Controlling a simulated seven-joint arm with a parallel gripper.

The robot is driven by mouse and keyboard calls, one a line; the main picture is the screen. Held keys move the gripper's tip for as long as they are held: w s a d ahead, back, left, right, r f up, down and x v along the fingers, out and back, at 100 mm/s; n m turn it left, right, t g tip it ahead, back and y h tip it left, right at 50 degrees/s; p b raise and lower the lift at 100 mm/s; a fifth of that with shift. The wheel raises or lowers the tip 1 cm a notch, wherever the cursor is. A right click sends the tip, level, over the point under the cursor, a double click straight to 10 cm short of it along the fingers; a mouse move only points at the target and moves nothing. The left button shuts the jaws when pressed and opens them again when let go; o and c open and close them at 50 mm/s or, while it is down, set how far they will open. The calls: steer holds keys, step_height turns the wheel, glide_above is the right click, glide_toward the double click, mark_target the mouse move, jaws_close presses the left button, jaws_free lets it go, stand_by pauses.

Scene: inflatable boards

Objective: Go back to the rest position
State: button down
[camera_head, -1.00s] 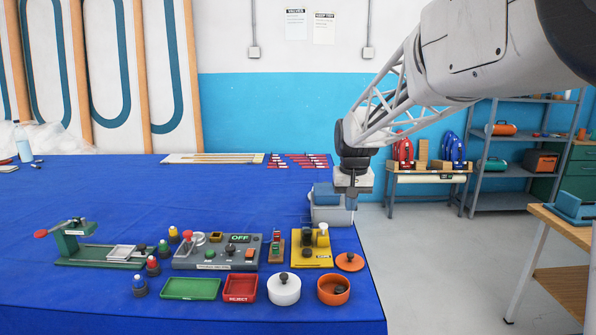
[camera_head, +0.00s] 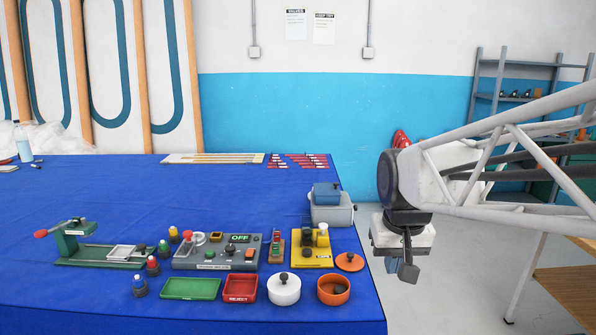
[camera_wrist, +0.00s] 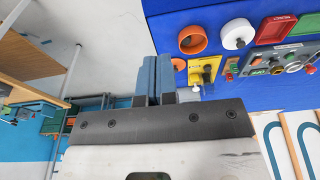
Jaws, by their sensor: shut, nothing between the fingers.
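My gripper (camera_head: 406,272) hangs in the air off the right edge of the blue table (camera_head: 90,200) in the head view. In the wrist view my gripper (camera_wrist: 152,66) has its two blue-grey fingers together, with nothing between them. No rest position is marked in either view.
On the table's near right are an orange bowl (camera_head: 333,290), a white lidded pot (camera_head: 284,289), a red tray (camera_head: 240,289), a green tray (camera_head: 190,289) and a yellow fixture (camera_head: 311,250).

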steer(key=s+f, duration=0.2)
steer(key=s, duration=0.5)
steer(key=s+d+f, duration=0.1)
steer(key=s+f, duration=0.2)
steer(key=s, duration=0.5)
steer(key=shift+t, duration=0.3)
